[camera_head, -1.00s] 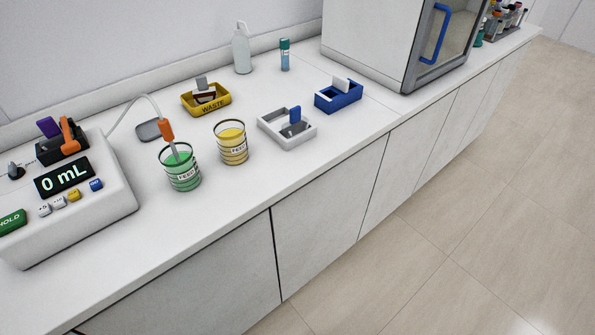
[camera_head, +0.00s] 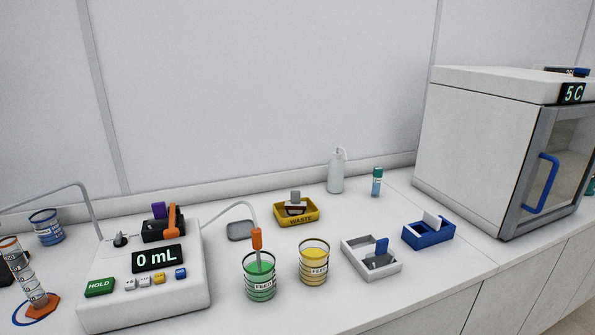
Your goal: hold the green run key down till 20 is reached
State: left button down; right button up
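The green key (camera_head: 99,287), marked HOLD, is at the front left of the white pump unit (camera_head: 190,300). The unit's display (camera_head: 158,259) reads 0 mL. A tube runs from the unit to an orange-handled probe (camera_head: 257,240) standing in the green feed beaker (camera_head: 260,284). On the left, another tube (camera_head: 60,190) arches out from the unit. A clear graduated cylinder (camera_head: 32,277) with an orange base stands at the left edge. Neither of my grippers is in view.
A yellow feed beaker (camera_head: 313,265), a yellow WASTE tray (camera_head: 312,217), a white tray (camera_head: 350,247) and a blue tray (camera_head: 445,238) stand to the right. A blue-labelled beaker (camera_head: 46,227) is at the far left. A cabinet (camera_head: 475,140) reading 5 C stands at the right.

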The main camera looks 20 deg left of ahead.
aim_at(103, 285)
jog(key=u, duration=1.7)
